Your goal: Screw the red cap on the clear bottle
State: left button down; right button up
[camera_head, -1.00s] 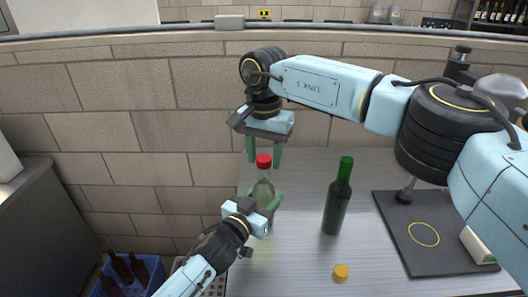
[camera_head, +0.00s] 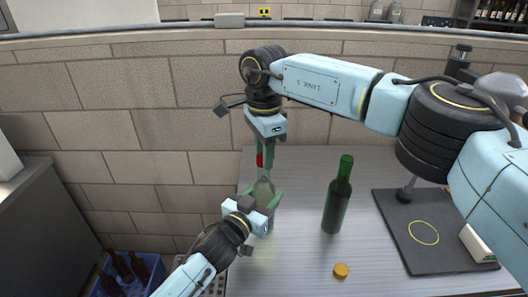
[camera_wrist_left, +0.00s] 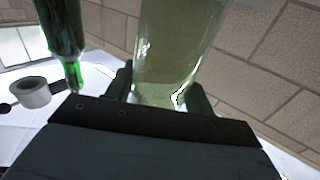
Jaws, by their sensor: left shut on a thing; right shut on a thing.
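The clear bottle (camera_head: 264,184) stands upright at the left side of the table. My left gripper (camera_head: 262,198) is shut around its body; the left wrist view shows the clear bottle (camera_wrist_left: 172,45) between the green fingers. The red cap (camera_head: 259,160) is at the top of the bottle, partly hidden by a finger. My right gripper (camera_head: 264,158) points down from above and is shut on the red cap. Whether the cap is seated on the neck or just above it is hidden.
A green bottle (camera_head: 338,198) with a green top stands to the right, also in the left wrist view (camera_wrist_left: 62,35). A yellow cap (camera_head: 341,270) lies near the front. A dark board (camera_head: 424,255) lies at the right. A blue crate (camera_head: 130,284) with brown bottles is at lower left.

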jog(key=m, duration=0.7)
jog(key=shift+m, duration=0.3)
jog(key=m, duration=1.2)
jog(key=shift+m, duration=0.3)
jog(key=m, duration=0.6)
jog(key=shift+f, duration=0.1)
jog(key=o, duration=1.1)
jog(key=shift+r, duration=2.3)
jog(key=shift+c, duration=0.3)
